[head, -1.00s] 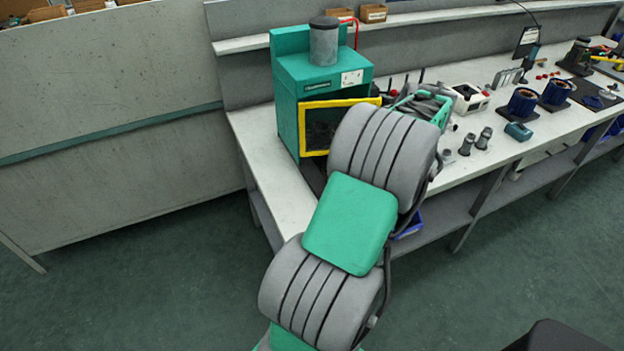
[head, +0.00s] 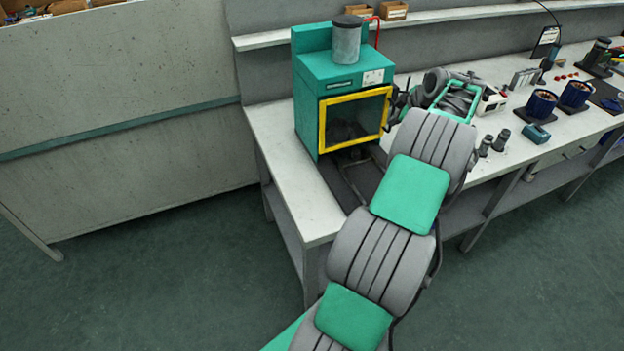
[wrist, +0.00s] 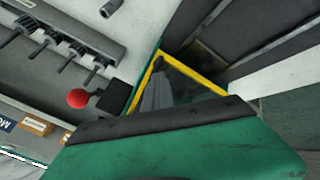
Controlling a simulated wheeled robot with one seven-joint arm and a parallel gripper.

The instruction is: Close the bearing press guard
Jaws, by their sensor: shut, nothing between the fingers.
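The bearing press (head: 310,110) is a green box at the left end of the bench. It has a grey cylinder on top. Its guard (head: 322,125) is a yellow-framed clear panel on the front. The guard stands slightly ajar, its right edge a little out from the press face. In the wrist view the guard's yellow frame (wrist: 203,76) is seen obliquely, above a green surface that looks like the press housing (wrist: 180,155). My gripper (head: 394,108) is shut and empty beside the guard's right edge. I cannot tell whether it touches. My arm hides part of the bench front.
Grey fittings (head: 501,140) and blue motor parts (head: 541,104) stand further right on the bench. Small boxes (head: 393,11) sit on the back shelf. Floor to the left is clear.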

